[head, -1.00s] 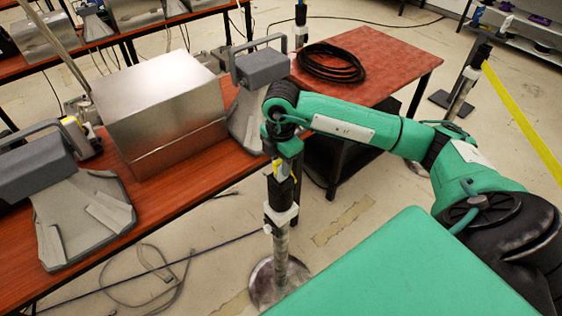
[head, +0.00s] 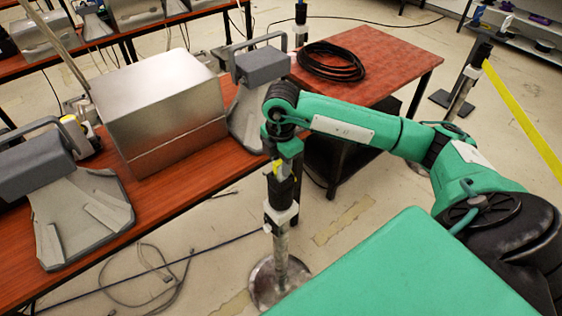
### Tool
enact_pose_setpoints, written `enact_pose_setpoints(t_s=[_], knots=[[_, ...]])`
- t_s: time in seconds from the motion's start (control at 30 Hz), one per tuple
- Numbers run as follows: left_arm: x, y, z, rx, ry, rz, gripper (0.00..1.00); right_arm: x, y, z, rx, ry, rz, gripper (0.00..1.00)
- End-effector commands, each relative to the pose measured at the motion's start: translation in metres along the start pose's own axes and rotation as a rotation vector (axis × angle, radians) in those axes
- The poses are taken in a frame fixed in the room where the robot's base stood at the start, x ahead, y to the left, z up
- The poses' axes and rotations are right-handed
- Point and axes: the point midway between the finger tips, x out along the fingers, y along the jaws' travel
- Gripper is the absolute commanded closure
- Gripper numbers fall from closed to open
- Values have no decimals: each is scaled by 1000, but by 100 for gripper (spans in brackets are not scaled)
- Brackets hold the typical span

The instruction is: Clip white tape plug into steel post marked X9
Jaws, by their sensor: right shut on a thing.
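My right gripper (head: 279,217) points down at the upper part of a steel post (head: 281,243) with a round base, in the lower middle of the head view. It is shut on the small white tape plug (head: 267,228), at the end of a thin dark tape (head: 215,245) running off to the left. The plug is beside the post's upper left side. The gripper covers the post's top, so I cannot tell whether the plug touches or sits in it. No X9 marking is readable. My left gripper is not in view.
A red-brown table (head: 200,148) with a metal box (head: 160,105) and grey units stands left. A red table (head: 390,50) with a coiled black cable (head: 331,62) stands behind. Another post (head: 462,88) with yellow tape (head: 520,118) is at right. Loose cable (head: 150,285) lies on the floor.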

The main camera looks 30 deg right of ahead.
Motion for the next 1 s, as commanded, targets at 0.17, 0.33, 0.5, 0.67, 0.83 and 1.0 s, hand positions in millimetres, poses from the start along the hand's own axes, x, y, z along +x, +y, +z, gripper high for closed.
enact_pose_setpoints(t_s=[0.17, 0.33, 0.5, 0.67, 0.83, 1.0], knots=[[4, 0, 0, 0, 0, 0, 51, 4, 0, 0, 0, 0, 0, 92], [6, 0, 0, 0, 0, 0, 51, 8, 0, 0, 0, 0, 0, 92], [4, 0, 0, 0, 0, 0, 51, 6, 0, 0, 0, 0, 1, 92], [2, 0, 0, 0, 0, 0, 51, 2, 0, 0, 0, 1, 1, 92], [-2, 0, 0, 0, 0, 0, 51, -4, 0, 0, 0, 1, 1, 92], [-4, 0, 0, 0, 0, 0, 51, -8, 0, 0, 0, 1, 1, 92]])
